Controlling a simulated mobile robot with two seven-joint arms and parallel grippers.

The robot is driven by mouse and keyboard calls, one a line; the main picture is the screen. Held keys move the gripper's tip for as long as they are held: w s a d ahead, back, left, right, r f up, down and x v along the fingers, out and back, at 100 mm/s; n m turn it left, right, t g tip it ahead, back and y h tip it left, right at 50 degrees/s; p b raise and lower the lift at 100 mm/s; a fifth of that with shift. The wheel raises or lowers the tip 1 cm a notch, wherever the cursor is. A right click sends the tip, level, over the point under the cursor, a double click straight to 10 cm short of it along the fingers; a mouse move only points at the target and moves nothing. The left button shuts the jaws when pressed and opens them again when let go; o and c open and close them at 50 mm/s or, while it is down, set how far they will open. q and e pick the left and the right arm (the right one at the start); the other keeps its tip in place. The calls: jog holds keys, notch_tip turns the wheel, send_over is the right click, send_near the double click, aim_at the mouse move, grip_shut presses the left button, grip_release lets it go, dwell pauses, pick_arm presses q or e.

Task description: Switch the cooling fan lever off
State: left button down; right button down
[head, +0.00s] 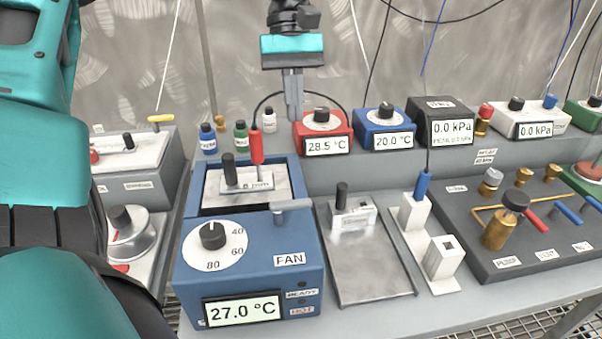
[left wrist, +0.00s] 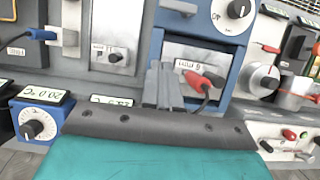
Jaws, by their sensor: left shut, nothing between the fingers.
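The blue heater box (head: 255,262) stands left of centre on the bench, with a 27.0 °C display and a black dial. A grey lever at the top edge of the left wrist view (left wrist: 178,7) appears to be the same one. My left gripper (head: 293,112) is shut and empty, pointing down above and behind the box, apart from the lever. Its fingers also show in the left wrist view (left wrist: 163,85). My right gripper is out of view.
A red plug (head: 256,146) with a black cable stands at the box's back well, close to my left fingers. A red gauge (head: 322,132) and a blue gauge (head: 381,128) stand behind. A grey metal plate (head: 370,270) lies right of the box.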

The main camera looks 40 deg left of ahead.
pick_arm(q)
jog(key=x, duration=0.9)
jog(key=shift+f, duration=0.2)
jog(key=shift+s+d+f+p, duration=0.15)
jog(key=shift+s+d+p, duration=0.4)
jog(key=shift+s+d, duration=0.55)
jog(key=shift+s+d+f, duration=0.1)
jog(key=shift+s+d, duration=0.1)
jog(key=shift+d, duration=0.35)
